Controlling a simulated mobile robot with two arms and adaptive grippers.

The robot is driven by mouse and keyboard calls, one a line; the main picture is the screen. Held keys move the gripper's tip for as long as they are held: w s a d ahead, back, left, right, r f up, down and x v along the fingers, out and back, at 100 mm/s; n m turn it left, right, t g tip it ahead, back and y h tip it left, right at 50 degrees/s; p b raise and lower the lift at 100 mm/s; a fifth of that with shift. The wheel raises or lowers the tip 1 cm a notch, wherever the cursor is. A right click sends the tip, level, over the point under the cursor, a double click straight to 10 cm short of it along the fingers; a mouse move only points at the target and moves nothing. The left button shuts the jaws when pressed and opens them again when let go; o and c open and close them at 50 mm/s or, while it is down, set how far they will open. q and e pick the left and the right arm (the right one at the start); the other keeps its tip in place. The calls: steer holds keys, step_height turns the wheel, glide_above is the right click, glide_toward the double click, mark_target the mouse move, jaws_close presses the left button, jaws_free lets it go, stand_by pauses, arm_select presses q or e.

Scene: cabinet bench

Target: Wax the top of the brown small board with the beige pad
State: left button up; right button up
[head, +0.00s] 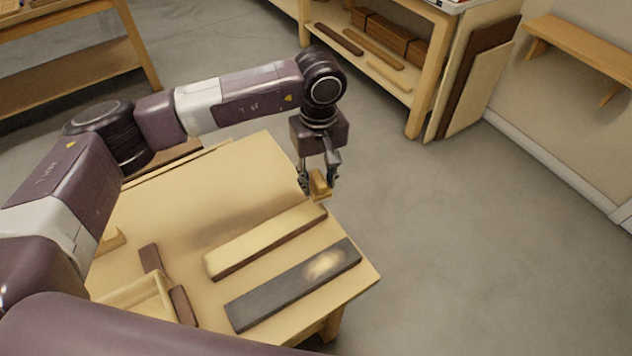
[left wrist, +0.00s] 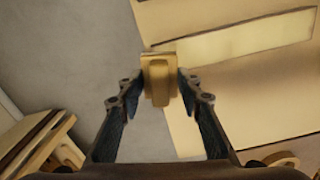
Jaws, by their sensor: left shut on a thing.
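My left gripper (head: 318,184) is shut on the beige pad (head: 319,188), a small block with a raised grip. It holds the pad at the far right end of a long board (head: 262,240) with brown sides and a pale, cream-coloured top. The left wrist view shows the pad (left wrist: 160,78) between the fingers, with the pale board top (left wrist: 235,40) beyond it. I cannot tell whether the pad touches the board. A dark grey board (head: 270,295) lies parallel in front, with a pale smeared patch near its right end. My right gripper is not in view.
The boards lie on a wooden bench (head: 190,205). A shallow wooden tray (head: 140,293) and small brown blocks (head: 150,257) stand at its left front. A shelf unit (head: 415,110) with wood pieces is at the back. Open grey floor lies right of the bench.

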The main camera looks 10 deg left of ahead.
arm_select(q)
steer(key=shift+a+r, duration=0.1)
steer(key=shift+r, duration=1)
